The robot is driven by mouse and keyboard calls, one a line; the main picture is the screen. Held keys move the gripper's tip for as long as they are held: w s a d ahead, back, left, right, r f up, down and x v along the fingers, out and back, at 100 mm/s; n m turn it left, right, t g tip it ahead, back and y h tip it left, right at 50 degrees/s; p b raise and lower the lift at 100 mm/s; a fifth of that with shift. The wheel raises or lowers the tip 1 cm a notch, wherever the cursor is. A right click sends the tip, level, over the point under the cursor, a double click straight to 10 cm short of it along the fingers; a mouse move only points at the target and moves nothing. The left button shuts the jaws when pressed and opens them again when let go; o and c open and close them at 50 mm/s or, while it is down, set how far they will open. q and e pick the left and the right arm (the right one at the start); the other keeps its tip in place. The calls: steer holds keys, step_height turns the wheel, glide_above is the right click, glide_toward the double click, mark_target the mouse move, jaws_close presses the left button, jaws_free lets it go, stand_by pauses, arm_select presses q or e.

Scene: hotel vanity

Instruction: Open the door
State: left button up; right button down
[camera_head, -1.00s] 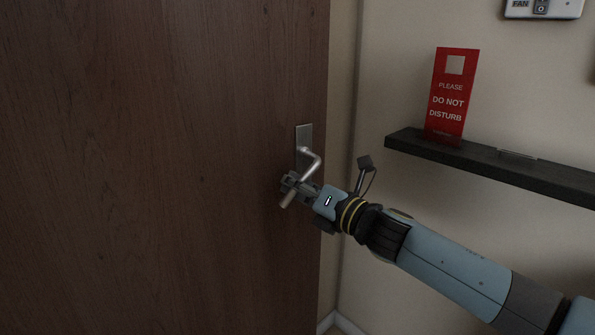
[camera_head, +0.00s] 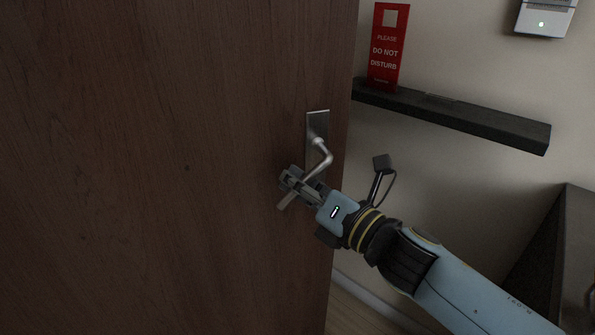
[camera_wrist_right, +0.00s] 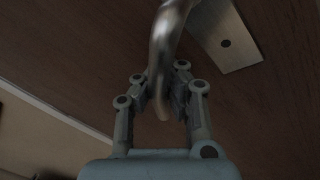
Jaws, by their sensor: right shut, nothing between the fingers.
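The brown wooden door (camera_head: 170,170) fills the left and middle of the head view. Its metal lever handle (camera_head: 324,160) sits on a plate (camera_head: 317,128) near the door's right edge, and the lever's free end slopes down to the left. The door's edge stands out in front of the wall and hides the shelf's left end. My left gripper is not in view.
A dark shelf (camera_head: 455,120) with a red "Do not disturb" sign (camera_head: 387,50) is on the wall to the right. A dark, angled piece of furniture (camera_head: 555,250) stands at the far right. Some floor shows right of the door's lower edge.

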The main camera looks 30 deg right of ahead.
steer(key=shift+w+d+f, duration=0.15)
steer(key=c, duration=2.1)
jaws_free()
steer(key=o, duration=0.9)
steer(key=shift+d, duration=0.2)
steer(key=shift+a, duration=0.1)
steer(key=v, duration=1.2)
